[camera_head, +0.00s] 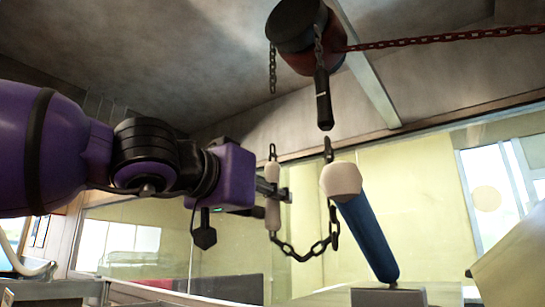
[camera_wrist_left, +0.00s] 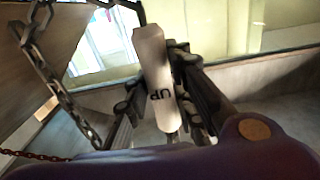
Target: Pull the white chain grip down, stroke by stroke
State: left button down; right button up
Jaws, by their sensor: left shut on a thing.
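The white chain grip (camera_head: 273,208) hangs upright in the head view, with chain links at its top and bottom. My left gripper (camera_head: 277,192) reaches it from the left and is shut on it. In the left wrist view the grip (camera_wrist_left: 154,75) sits between the dark fingers (camera_wrist_left: 160,100) and bears the letters "UP", upside down. A slack loop of dark chain (camera_head: 300,256) runs from the grip's lower end to the right. A black grip (camera_head: 323,100) hangs higher, under a dark, red-banded drum (camera_head: 300,30). My right gripper is not in view.
A red chain (camera_head: 440,41) runs right from the drum. A blue tapered object (camera_head: 367,236) with a pale rounded top (camera_head: 341,180) leans just right of the chain loop. Dark chain (camera_wrist_left: 62,85) also crosses the wrist view's left side.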

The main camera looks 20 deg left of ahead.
pick_arm(q)
jog(key=r+p, duration=0.2)
jog(key=r, duration=0.1)
jog(key=r+p, duration=0.3)
jog(key=r, duration=0.1)
jog(key=r+p, duration=0.2)
jog(key=r, duration=0.2)
jog(key=shift+s+r+p, duration=0.15)
jog(key=shift+s+p, duration=0.15)
jog(key=shift+p, duration=0.1)
notch_tip(320, 180, up, 4)
jog(key=p, duration=0.3)
jog(key=shift+r, duration=0.2)
jog(key=shift+w+f, duration=0.45)
jog(key=shift+w, duration=0.05)
jog(key=c, duration=1.8)
grip_release()
jog(key=shift+s+r, duration=0.1)
jog(key=shift+s, duration=0.05)
jog(key=o, duration=0.4)
jog(key=shift+s+a+r, duration=0.1)
jog(key=shift+s+r, duration=0.05)
jog(key=shift+s, duration=0.05)
jog(key=shift+o, duration=0.2)
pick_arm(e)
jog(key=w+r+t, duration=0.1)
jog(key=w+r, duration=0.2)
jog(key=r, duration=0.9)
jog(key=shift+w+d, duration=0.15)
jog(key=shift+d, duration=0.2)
